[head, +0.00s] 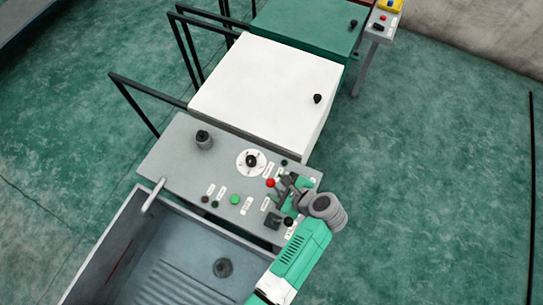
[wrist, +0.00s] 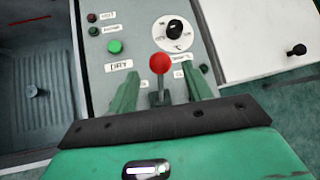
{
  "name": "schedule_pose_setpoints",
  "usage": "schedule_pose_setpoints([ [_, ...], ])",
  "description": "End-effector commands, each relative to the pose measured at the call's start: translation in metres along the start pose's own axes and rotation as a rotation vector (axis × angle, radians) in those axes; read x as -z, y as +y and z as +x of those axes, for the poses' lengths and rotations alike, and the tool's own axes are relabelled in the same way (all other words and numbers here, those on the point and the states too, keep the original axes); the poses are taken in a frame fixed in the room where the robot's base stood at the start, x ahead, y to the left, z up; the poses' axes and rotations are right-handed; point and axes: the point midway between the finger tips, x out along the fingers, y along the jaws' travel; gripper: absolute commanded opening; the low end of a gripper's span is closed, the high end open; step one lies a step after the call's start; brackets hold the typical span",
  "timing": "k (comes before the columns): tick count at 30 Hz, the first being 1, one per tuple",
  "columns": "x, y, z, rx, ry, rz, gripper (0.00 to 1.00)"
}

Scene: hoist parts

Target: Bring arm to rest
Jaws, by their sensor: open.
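My gripper (wrist: 163,90) is open in the wrist view, its two green fingers on either side of a lever with a red ball knob (wrist: 160,63). I cannot tell whether the fingers touch the lever. In the head view my gripper (head: 284,188) is over the right end of the grey control panel (head: 165,160), close to the red knob (head: 270,183). My green and grey arm comes in from the bottom right. Parts of the panel under the gripper are hidden.
The panel carries a round dial (head: 251,162), a green button (head: 235,199) and a black knob (head: 203,137). A grey basin (head: 170,275) lies in front. A white box (head: 265,85) and a green box (head: 310,25) stand behind. Green floor at right is clear.

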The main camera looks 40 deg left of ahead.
Motion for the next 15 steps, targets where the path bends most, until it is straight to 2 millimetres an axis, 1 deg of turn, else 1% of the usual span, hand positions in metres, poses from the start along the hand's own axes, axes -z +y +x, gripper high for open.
schedule_pose_setpoints([
  [1, -0.0004, 0.0, -0.0045, 0.0, 0.0, 0.0, 0.5],
  [3, -0.0003, 0.0003, -0.0073, -0.001, 0.0, -0.001, 0.5],
  [15, 0.0, 0.0005, -0.0074, -0.001, 0.0, 0.0, 0.5],
])
